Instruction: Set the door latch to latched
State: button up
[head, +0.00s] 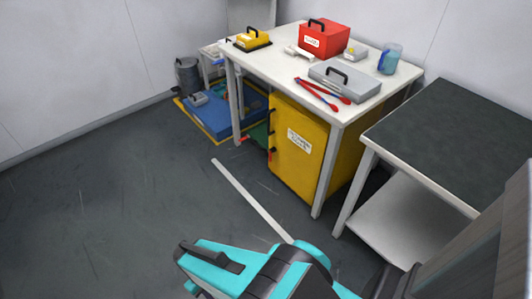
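A yellow cabinet (290,170) with a white label stands under the white table. Its labelled yellow face is toward me. Small black and red fittings (271,154) show along the left edge of that face; one may be the door latch, but they are too small to tell its setting. My arm, teal and dark grey, reaches in from the bottom, with its end (190,268) low in the picture, well in front of the cabinet and apart from it. The fingertips are not clear, so I cannot tell whether my gripper is open or shut.
The white table (283,65) holds a red case (324,40), a yellow case, a grey case, red-handled pliers and a blue jar. A dark-topped bench (450,135) stands close on the right. The floor at left is clear.

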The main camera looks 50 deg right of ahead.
aim_at(274, 150)
jog(key=u, duration=0.05)
jog(key=i, duration=1.05)
